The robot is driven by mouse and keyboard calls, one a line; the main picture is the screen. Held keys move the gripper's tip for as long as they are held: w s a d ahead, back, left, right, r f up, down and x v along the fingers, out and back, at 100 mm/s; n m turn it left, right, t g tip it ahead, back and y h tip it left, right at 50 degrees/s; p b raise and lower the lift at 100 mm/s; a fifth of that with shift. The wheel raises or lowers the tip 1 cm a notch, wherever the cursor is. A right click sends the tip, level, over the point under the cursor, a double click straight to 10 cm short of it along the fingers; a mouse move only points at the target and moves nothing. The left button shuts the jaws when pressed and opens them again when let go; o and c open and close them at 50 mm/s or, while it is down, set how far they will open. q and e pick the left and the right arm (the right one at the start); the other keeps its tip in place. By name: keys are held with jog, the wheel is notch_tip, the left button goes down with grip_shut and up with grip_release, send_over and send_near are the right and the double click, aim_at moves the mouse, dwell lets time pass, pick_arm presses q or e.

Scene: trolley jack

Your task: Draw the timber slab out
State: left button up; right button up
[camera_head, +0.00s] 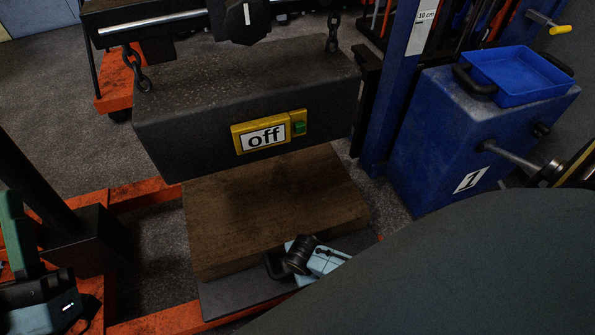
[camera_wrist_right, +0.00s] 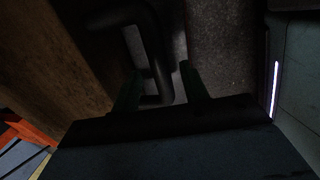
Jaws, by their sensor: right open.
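The brown timber slab (camera_head: 270,205) lies flat below a dark hanging block (camera_head: 190,125) labelled "off". A black handle (camera_head: 274,266) shows at the slab's near face. The handle (camera_wrist_right: 152,45) also shows in the right wrist view, beside the slab's brown face (camera_wrist_right: 50,50). My right gripper (camera_wrist_right: 158,84) is open, with part of the handle between its fingers; whether they touch is too dark to tell. In the head view my right wrist partly hides the slab's near edge.
The block hangs from chains (camera_head: 137,68) close above the slab. Orange jack legs (camera_head: 155,190) run along the floor. A blue column (camera_head: 397,85) and a blue box (camera_head: 430,140) marked "1", topped by a blue tray (camera_head: 515,78), stand right. My arm covers the lower right.

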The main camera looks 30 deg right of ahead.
pick_arm(q)
jog(key=shift+s+a+r+t+h+b, duration=0.15)
jog(key=shift+s+r+t+b, duration=0.15)
jog(key=shift+s+t, duration=0.25)
jog(key=shift+s+a+r+t+h+b, duration=0.15)
jog(key=shift+s+r+t+b, duration=0.2)
jog(key=shift+t, duration=0.3)
pick_arm(e)
jog(key=shift+w+f, duration=0.25)
jog(key=shift+f, duration=0.85)
pick_arm(q)
jog(key=shift+f, duration=0.1)
pick_arm(e)
grip_shut()
